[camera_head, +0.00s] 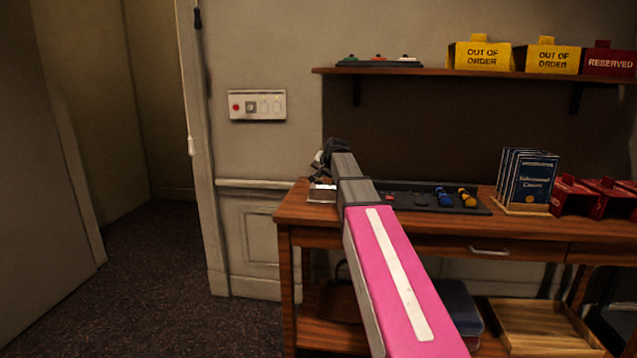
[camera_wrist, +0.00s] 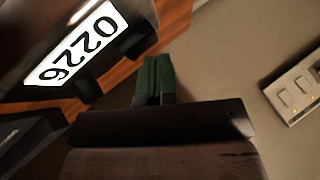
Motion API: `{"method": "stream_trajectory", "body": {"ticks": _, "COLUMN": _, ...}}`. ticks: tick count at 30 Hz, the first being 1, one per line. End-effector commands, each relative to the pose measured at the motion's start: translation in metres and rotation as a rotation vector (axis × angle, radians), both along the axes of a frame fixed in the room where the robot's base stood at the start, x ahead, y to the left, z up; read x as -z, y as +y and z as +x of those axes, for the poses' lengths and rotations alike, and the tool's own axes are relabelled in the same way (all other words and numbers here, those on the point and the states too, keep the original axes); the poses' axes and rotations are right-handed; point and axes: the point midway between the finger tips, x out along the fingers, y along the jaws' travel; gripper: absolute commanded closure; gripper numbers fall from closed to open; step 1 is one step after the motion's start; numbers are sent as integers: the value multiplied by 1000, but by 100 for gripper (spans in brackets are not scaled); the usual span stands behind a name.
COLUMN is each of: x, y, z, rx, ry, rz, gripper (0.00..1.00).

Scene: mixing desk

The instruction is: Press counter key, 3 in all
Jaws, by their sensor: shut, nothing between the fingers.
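The counter (camera_wrist: 45,45) fills the upper left of the wrist view as a dark body with a white display. Its black digits show tilted and almost upside down and seem to read 0226. In the head view a small pale box, likely the counter (camera_head: 321,194), sits at the desk's left end, partly behind my arm. My gripper (camera_wrist: 154,70) has its green fingers shut together and empty, beside the counter in the wrist view. I cannot tell whether they touch it. I cannot make out the counter key for certain.
A dark panel with blue and yellow knobs (camera_head: 445,198) lies on the wooden desk (camera_head: 300,206). Blue booklets (camera_head: 533,180) and red signs (camera_head: 575,197) stand to the right. A switch plate (camera_head: 257,105) is on the wall; a shelf (camera_head: 430,72) with yellow signs hangs above.

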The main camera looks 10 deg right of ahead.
Motion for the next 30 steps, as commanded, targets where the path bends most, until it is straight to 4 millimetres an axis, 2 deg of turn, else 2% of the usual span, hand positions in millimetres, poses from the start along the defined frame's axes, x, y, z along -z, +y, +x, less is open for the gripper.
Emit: {"method": "stream_trajectory", "body": {"ticks": 30, "x": 10, "y": 0, "z": 0, "rx": 0, "ry": 0, "rz": 0, "gripper": 100}}
